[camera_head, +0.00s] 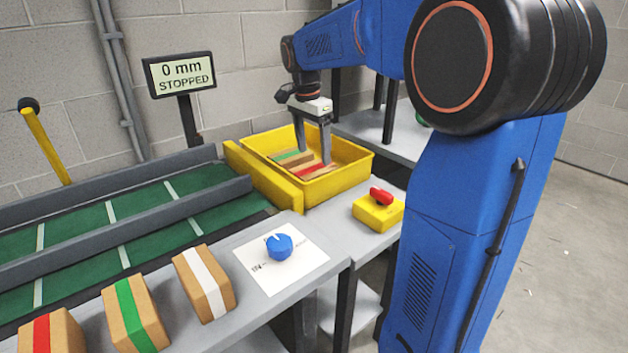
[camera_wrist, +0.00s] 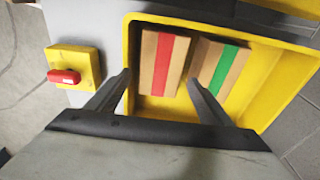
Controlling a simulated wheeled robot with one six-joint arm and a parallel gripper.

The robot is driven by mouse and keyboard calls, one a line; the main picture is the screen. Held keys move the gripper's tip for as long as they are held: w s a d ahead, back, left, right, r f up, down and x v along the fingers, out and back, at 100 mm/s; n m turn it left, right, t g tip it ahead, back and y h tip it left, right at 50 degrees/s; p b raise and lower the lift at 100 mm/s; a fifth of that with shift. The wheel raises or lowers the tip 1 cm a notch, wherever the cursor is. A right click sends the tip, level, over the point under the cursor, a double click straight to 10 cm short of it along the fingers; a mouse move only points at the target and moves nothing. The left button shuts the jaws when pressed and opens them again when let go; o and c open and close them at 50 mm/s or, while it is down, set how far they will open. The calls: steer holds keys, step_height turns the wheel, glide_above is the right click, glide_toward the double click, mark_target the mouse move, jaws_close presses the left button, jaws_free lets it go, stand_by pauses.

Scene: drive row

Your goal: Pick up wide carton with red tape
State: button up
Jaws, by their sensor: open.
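A brown carton with red tape (camera_wrist: 162,62) lies in the yellow bin (camera_head: 345,179); the head view shows it too (camera_head: 316,170). A brown carton with green tape (camera_wrist: 222,68) lies beside it in the bin. My gripper (camera_head: 312,158) is open and empty, pointing down into the bin. In the wrist view its fingertips (camera_wrist: 159,79) appear on either side of the red-taped carton's near end, the right one near the gap between the cartons. I cannot tell if they touch. Another red-taped carton (camera_head: 52,332) sits at the front left.
Cartons with green tape (camera_head: 135,314) and white tape (camera_head: 204,283) stand on the grey front ledge. A blue knob (camera_head: 279,247) and a yellow box with red switch (camera_head: 378,211) are nearby. The green conveyor (camera_head: 140,222) is empty; its display (camera_head: 180,74) reads "0 mm STOPPED".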

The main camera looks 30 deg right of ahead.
mark_target(314, 168)
steer(key=shift+w+d+f, duration=0.1)
steer(key=shift+w+f, duration=0.05)
steer(key=shift+f, duration=2.45)
steer(key=c, duration=1.6)
